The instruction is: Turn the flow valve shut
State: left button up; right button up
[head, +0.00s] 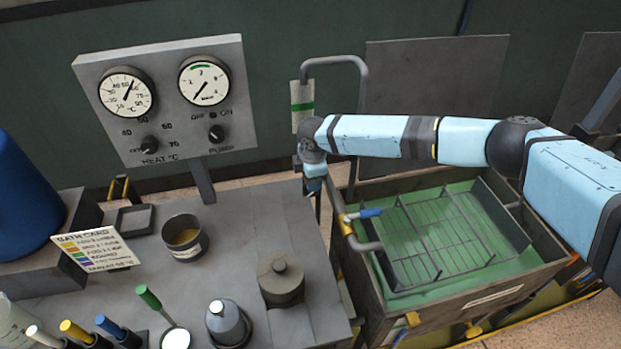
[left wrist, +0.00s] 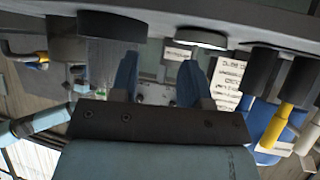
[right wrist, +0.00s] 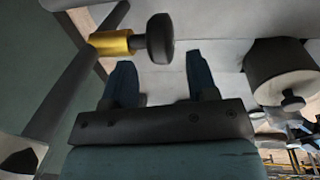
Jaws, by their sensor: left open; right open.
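My right gripper (head: 314,184) hangs by the pipes at the table's right edge, beside the tank. In the right wrist view my right gripper (right wrist: 159,70) is open and empty. A brass fitting with a dark round knob (right wrist: 159,38) shows just beyond its fingertips, roughly in line with the gap, not between the fingers. This looks like a valve on a pipe. My left gripper (left wrist: 160,72) is open and empty.
The tank (head: 465,305) holds green liquid and a wire rack (head: 440,235). On the table stand a tin cup (head: 185,238), a lidded pot (head: 281,282), several coloured-handled tools and a card (head: 95,250). A gauge panel (head: 170,95) stands behind.

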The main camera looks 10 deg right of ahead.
jog(key=shift+f, duration=0.75)
jog(key=shift+w+f, duration=0.15)
jog(key=shift+f, duration=0.15)
